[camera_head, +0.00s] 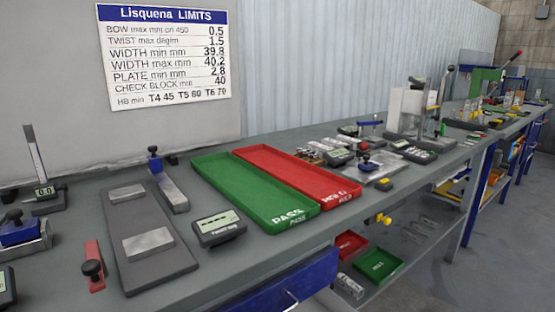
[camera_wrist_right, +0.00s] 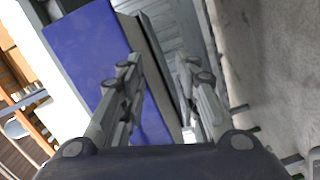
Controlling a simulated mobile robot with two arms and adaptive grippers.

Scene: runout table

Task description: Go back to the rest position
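Neither of my grippers shows in the head view. In the right wrist view my right gripper (camera_wrist_right: 160,68) has its two fingers apart, with a clear gap between the tips. I see nothing held between them; a blue panel (camera_wrist_right: 85,55) and grey surfaces lie behind. My left gripper is in neither view. On the grey bench (camera_head: 290,235) stand a green PASS tray (camera_head: 255,190) and a red tray (camera_head: 305,175) side by side, both empty.
A dark plate (camera_head: 160,270) carries two metal blocks, beside a digital display (camera_head: 220,228). A limits sign (camera_head: 168,55) hangs on the wall. Instruments crowd the bench farther right. A lower shelf holds small red and green bins (camera_head: 380,264).

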